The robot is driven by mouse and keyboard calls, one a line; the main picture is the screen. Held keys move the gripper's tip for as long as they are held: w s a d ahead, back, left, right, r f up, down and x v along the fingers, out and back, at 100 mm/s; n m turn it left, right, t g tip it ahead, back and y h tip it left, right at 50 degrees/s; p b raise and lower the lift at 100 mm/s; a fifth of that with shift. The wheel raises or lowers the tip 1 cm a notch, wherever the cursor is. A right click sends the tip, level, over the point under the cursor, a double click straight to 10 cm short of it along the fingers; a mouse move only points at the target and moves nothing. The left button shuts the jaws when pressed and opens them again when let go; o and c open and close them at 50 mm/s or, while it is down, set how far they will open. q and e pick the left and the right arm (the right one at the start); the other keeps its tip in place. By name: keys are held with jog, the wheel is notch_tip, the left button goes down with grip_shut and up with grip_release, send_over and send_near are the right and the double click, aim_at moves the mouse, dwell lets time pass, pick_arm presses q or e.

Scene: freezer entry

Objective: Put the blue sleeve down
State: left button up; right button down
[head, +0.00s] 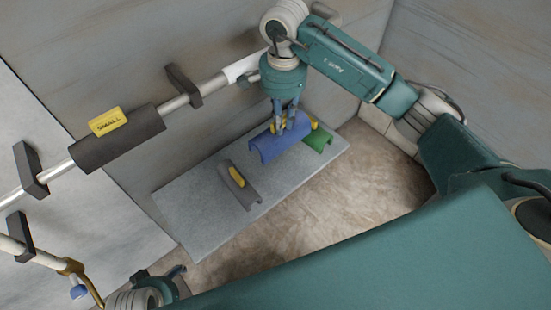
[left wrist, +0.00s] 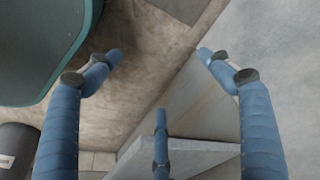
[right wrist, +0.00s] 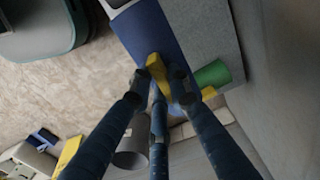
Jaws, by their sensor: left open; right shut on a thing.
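The blue sleeve (head: 268,147) is a half-round shell with a yellow tab, over the grey shelf (head: 195,215) between the grey and green sleeves. I cannot tell if it touches the shelf. My right gripper (head: 288,124) points down and is shut on its yellow tab; the right wrist view shows the fingers (right wrist: 160,88) around the tab and the blue shell (right wrist: 145,30) beyond. My left gripper (head: 176,272) is low at the left in the head view. In the left wrist view its fingers (left wrist: 160,75) are spread and empty.
A grey sleeve (head: 232,178) with a yellow tab lies left of the blue one, and a green sleeve (head: 318,138) lies close on its right. A dark sleeve (head: 115,140) labelled in yellow sits on the wall pipe (head: 212,84). The shelf's left front part is bare.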

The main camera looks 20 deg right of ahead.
notch_tip(320, 180, down, 13)
jog(key=shift+a+f+b, duration=0.1)
jog(key=shift+f+b, duration=0.1)
jog(key=shift+b, duration=0.7)
pick_arm(q)
notch_tip(320, 180, up, 8)
jog(key=shift+s+a+f, duration=0.15)
jog(key=shift+s+f, duration=0.1)
jog(key=shift+s, duration=0.15)
pick_arm(e)
jog(key=shift+f, duration=0.25)
jog(key=shift+f, duration=0.1)
jog(key=shift+f, duration=0.1)
pick_arm(q)
jog(key=shift+r, duration=0.2)
pick_arm(e)
jog(key=c, duration=1.6)
grip_release()
jog(key=shift+c, duration=0.2)
pick_arm(q)
jog(key=shift+t, duration=0.3)
